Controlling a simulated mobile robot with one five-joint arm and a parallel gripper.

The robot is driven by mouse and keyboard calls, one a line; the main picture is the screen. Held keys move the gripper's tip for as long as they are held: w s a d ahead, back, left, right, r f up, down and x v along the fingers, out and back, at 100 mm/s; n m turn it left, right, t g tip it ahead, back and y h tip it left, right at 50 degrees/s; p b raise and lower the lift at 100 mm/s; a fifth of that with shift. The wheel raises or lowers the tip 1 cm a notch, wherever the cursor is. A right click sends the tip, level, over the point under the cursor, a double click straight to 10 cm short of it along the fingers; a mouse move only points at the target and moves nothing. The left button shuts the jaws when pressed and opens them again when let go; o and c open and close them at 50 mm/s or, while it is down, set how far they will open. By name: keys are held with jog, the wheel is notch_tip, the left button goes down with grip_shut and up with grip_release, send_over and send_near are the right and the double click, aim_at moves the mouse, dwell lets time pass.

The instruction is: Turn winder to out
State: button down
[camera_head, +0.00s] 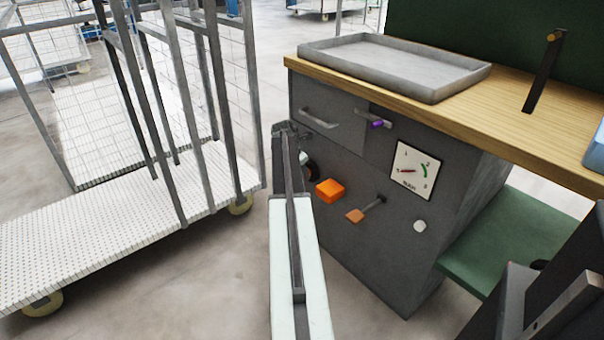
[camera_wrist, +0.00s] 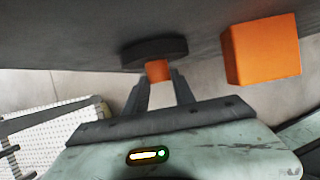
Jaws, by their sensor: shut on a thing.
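The winder, a dark round disc (camera_wrist: 155,51) with a small orange grip (camera_wrist: 157,70), is on the dark cabinet front in the wrist view. My gripper (camera_wrist: 158,82) is shut on the orange grip, one finger on each side. In the head view only the right edge of the disc (camera_head: 313,172) shows beside my arm. The grip and my fingertips are hidden there. No out mark for the winder can be read in either view.
An orange block (camera_head: 330,190) sticks out close right of the winder and also shows in the wrist view (camera_wrist: 262,52). An orange-ended lever (camera_head: 365,209), a dial (camera_head: 412,171) and a white knob (camera_head: 420,226) are further right. A wire cart (camera_head: 130,190) stands left.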

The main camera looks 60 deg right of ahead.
jog(key=t+h+b, duration=0.1)
jog(key=t+b, duration=0.1)
jog(key=m+t+b, duration=0.1)
jog(key=t, duration=0.1)
jog(key=t+h+b, duration=0.1)
jog(key=t+b, duration=0.1)
jog(key=shift+s+a+f+t+h+b, duration=0.2)
jog(key=shift+s+t+h+b, duration=0.1)
jog(key=shift+s, duration=0.1)
jog(key=shift+m, duration=0.3)
jog(key=shift+w, duration=0.1)
jog(key=c, duration=1.1)
grip_release()
jog(key=shift+o, duration=0.2)
